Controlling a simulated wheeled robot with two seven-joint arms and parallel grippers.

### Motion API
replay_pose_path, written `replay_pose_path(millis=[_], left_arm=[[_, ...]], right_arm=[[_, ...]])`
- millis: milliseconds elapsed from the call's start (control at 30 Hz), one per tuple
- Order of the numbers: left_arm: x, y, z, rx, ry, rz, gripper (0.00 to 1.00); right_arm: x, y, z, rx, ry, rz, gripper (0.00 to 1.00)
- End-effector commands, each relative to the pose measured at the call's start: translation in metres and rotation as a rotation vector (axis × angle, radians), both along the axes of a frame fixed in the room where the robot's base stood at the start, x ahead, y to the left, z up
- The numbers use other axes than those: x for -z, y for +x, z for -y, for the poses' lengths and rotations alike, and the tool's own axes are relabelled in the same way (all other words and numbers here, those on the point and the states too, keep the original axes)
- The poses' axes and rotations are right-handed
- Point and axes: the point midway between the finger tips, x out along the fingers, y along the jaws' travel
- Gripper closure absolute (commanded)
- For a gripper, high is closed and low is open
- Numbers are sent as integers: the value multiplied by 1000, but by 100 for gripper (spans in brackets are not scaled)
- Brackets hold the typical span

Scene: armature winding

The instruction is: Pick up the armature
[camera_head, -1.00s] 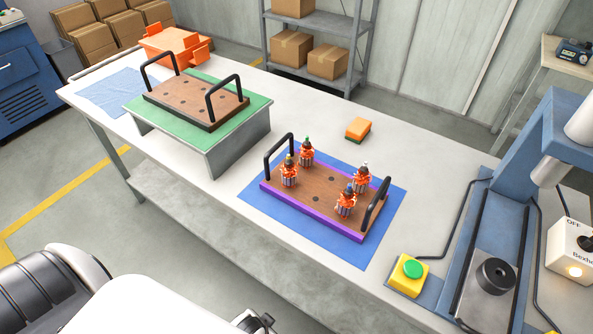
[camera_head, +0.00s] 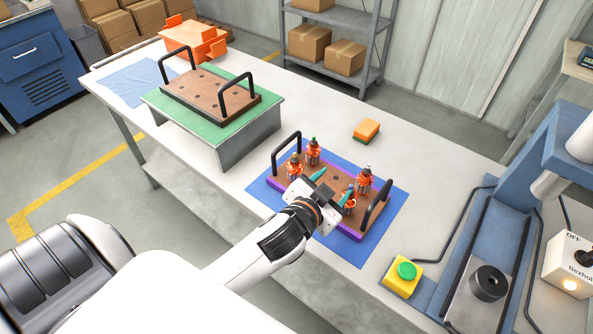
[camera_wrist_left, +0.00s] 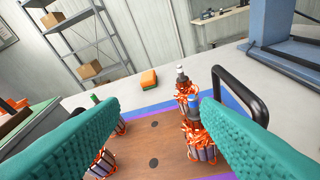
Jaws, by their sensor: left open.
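Several armatures with orange windings stand upright on a brown wooden tray (camera_head: 328,222) with a purple edge and black handles. The front right armature (camera_head: 348,200) is closest to my left gripper (camera_head: 331,183), and it also shows in the wrist view (camera_wrist_left: 198,130) beside the right finger. Another armature (camera_head: 364,179) stands behind it. Two more armatures, (camera_head: 295,167) and (camera_head: 313,151), stand at the left end. My left gripper is open, with teal fingers above the tray and nothing held. In the wrist view its left finger partly hides the left armatures. My right gripper is not in view.
The tray lies on a blue mat (camera_head: 388,222). A second tray (camera_head: 205,97) on a green-topped stand is to the left. An orange sponge (camera_head: 367,130) lies behind. A yellow box with a green button (camera_head: 403,277) and a blue machine (camera_head: 455,270) are to the right.

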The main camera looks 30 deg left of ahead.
Motion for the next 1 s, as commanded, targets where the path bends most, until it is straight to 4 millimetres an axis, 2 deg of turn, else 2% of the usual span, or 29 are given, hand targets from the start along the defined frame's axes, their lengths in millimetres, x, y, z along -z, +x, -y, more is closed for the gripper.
replay_pose_path(millis=[33, 133, 200, 300, 400, 467, 533, 600, 667, 767, 867, 900, 967, 1000], left_arm=[[-21, 16, 7, 41, 24, 104, 43], [-69, 41, 31, 159, 78, 331, 43], [-103, 51, 54, 277, 129, 500, 43], [-142, 54, 92, 492, 220, 715, 43], [-160, 46, 129, 740, 336, 866, 43], [-160, 39, 146, 902, 415, 921, 43], [-151, 32, 160, 1094, 522, 944, 43], [-133, 27, 164, 1287, 639, 922, 43], [-115, 26, 159, 1445, 744, 863, 43], [-82, 32, 131, 1678, 927, 678, 43], [-55, 44, 79, 1850, 1102, 394, 43], [-49, 49, 53, 1895, 1161, 261, 43], [-44, 57, 12, 1934, 1235, 53, 43], [-45, 60, -14, 1944, 1271, -84, 43]], right_arm=[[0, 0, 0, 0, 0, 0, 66], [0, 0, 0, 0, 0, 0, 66], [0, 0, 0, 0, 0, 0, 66], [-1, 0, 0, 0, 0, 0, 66], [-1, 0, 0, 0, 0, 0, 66], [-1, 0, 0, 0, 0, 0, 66], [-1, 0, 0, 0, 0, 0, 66], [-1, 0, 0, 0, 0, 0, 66], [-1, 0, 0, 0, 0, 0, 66], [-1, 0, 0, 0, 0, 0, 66], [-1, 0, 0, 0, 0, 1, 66], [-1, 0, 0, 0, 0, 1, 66], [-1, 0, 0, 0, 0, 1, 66], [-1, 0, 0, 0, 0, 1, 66]])
